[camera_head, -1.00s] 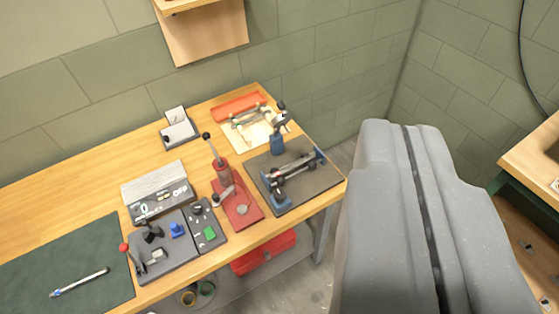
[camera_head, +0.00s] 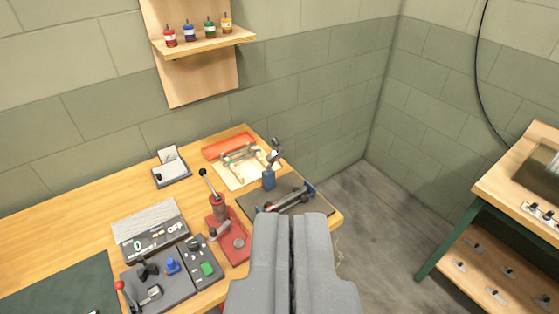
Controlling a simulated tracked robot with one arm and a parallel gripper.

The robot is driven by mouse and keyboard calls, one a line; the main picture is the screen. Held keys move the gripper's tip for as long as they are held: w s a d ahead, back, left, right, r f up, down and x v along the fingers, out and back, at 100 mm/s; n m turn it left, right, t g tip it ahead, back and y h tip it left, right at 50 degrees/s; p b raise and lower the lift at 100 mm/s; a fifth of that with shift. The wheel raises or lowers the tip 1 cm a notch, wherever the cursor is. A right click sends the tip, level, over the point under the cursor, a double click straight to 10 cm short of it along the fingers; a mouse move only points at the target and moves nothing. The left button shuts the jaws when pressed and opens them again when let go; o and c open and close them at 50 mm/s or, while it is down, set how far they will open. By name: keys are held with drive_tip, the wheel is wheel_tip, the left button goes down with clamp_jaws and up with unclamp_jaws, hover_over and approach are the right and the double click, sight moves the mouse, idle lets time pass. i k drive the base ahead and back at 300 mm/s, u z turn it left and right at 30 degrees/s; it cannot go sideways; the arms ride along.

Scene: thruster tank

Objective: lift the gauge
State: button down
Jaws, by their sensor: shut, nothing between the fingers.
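My gripper (camera_head: 291,222) is large in the lower middle of the picture. Its two grey fingers are shut, with only a thin dark seam between them and nothing held. Beyond the fingertips, a dark mat (camera_head: 325,209) lies on the right end of the wooden bench. A fixture with blue ends and a metal bar (camera_head: 291,201) stands on the mat, its near part hidden by my gripper.
A red lever press (camera_head: 219,208) and a control panel (camera_head: 154,284) stand left of my gripper on the bench (camera_head: 80,238). An orange tray (camera_head: 226,141) lies behind. A bottle shelf (camera_head: 205,43) hangs above. A green-legged table (camera_head: 450,232) stands right, with open floor between.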

sight(275, 155)
drive_tip(key=u, duration=0.05)
drive_tip(key=i, duration=1)
drive_tip(key=z, duration=0.05)
